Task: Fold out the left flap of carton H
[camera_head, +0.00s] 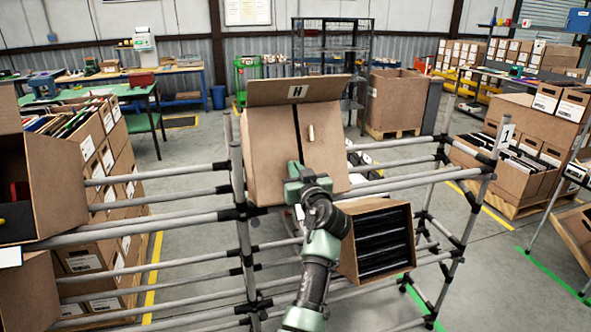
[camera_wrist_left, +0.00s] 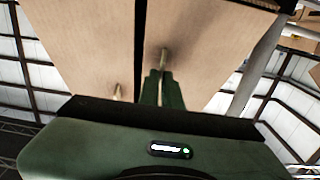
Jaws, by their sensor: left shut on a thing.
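Carton H (camera_head: 265,185) is tilted on the pipe rack, with its top flap (camera_head: 320,91), labelled H, raised. Its left flap (camera_head: 270,140) and right flap (camera_head: 330,150) lie side by side across the front, with a narrow dark gap between them. A small peg (camera_head: 311,133) sticks out of the right flap. My left gripper (camera_head: 294,168) is at the left flap. In the left wrist view its fingers (camera_wrist_left: 162,88) are shut on a peg (camera_wrist_left: 164,56) of the left flap (camera_wrist_left: 210,45). The other peg (camera_wrist_left: 118,91) is free. My right gripper is not in view.
An open carton with dark slats (camera_head: 384,240) sits lower right on the rack. Rack pipes (camera_head: 170,212) cross on both sides. An open carton (camera_head: 60,185) stands at far left. Open floor (camera_head: 195,165) lies behind the rack.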

